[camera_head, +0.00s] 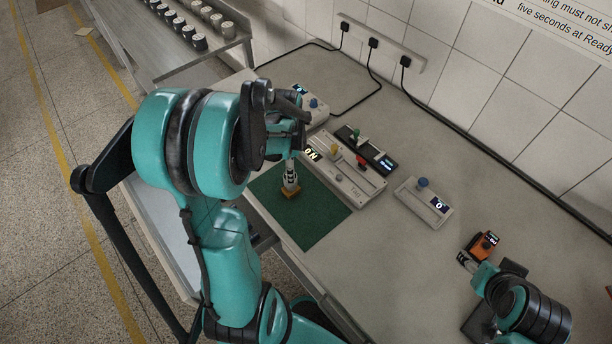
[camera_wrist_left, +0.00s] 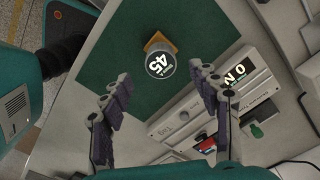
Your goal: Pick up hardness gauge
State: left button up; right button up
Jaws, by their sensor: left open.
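The hardness gauge (camera_head: 290,180) stands on a green mat (camera_head: 320,228), with a pale upper body and a yellow-orange base. In the head view my left arm partly hides this gripper and the gauge's top. My right gripper (camera_head: 467,262) is at the lower right beside an orange device (camera_head: 486,243); its finger state is unclear.
A pale slider unit (camera_head: 345,180) borders the mat. A dark unit (camera_head: 365,150) and a small grey box with a blue knob (camera_head: 424,202) stand behind. Another knobbed box (camera_head: 312,108) is further back. Black cables run from wall sockets. The bench is bare in front of the grey box.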

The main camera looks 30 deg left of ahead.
pick_arm(q)
notch_tip(320, 180, down, 7)
jog(key=shift+a+f+b, duration=0.1)
jog(key=shift+a+b, duration=0.05)
jog(key=shift+b, duration=0.9)
grip_shut()
